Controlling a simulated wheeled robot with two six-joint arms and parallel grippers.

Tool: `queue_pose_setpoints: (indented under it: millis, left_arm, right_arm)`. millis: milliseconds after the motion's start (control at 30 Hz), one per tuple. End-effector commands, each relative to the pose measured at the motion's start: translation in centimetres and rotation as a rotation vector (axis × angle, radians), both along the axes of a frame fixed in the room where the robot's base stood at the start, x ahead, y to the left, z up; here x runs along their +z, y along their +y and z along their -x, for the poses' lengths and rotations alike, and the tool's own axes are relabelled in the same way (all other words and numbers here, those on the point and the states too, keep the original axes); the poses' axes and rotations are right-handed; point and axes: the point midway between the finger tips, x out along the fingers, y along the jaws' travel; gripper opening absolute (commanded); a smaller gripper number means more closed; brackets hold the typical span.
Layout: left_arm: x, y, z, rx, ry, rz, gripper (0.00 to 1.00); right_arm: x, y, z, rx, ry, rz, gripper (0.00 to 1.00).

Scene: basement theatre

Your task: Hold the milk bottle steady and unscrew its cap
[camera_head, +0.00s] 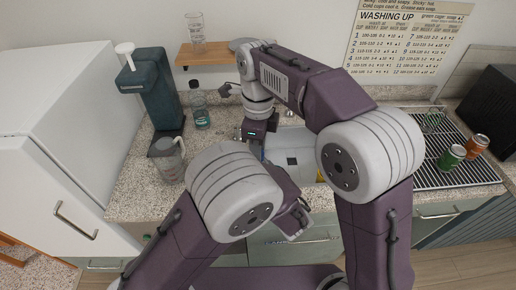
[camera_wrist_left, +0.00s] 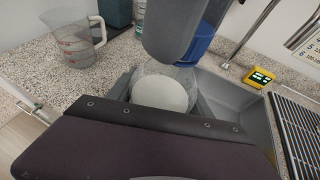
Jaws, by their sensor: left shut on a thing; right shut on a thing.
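The milk bottle (camera_wrist_left: 160,92) shows in the left wrist view as a clear rounded shape with white inside, between the dark jaw sides of my left gripper (camera_wrist_left: 162,104). A blue part (camera_wrist_left: 199,44), which looks like the cap, is just above it, partly covered by a grey arm part. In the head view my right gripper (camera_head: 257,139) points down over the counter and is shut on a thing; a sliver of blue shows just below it. The contact of the jaws with the cap is hidden.
A measuring jug (camera_head: 168,160), a teal dispenser (camera_head: 150,85) and a small bottle (camera_head: 200,108) stand at the left. The sink (camera_head: 293,145) lies behind my arms. A yellow timer (camera_wrist_left: 259,77) is beside it. Cans (camera_head: 451,157) stand on the drying rack (camera_head: 430,178).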

Motion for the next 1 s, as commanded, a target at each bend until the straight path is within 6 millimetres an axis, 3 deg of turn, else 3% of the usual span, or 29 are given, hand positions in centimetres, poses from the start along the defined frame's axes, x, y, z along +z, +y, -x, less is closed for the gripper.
queue_pose_setpoints:
  millis: [933, 967, 1000]
  left_arm:
    - [0.08, 0.05, -0.02, 0.003, -0.002, 0.0, 0.0]
    - [0.07, 0.05, -0.01, 0.003, -0.002, 0.0, 0.0]
    - [0.07, 0.06, -0.01, 0.003, -0.002, 0.0, 0.0]
  right_arm:
    - [0.21, 0.03, -0.25, 3.076, 0.005, 0.002, 0.0]
    - [0.22, 0.04, -0.26, -3.106, -0.005, -0.002, 0.0]
    - [0.23, 0.05, -0.26, -2.972, -0.004, -0.003, 0.0]
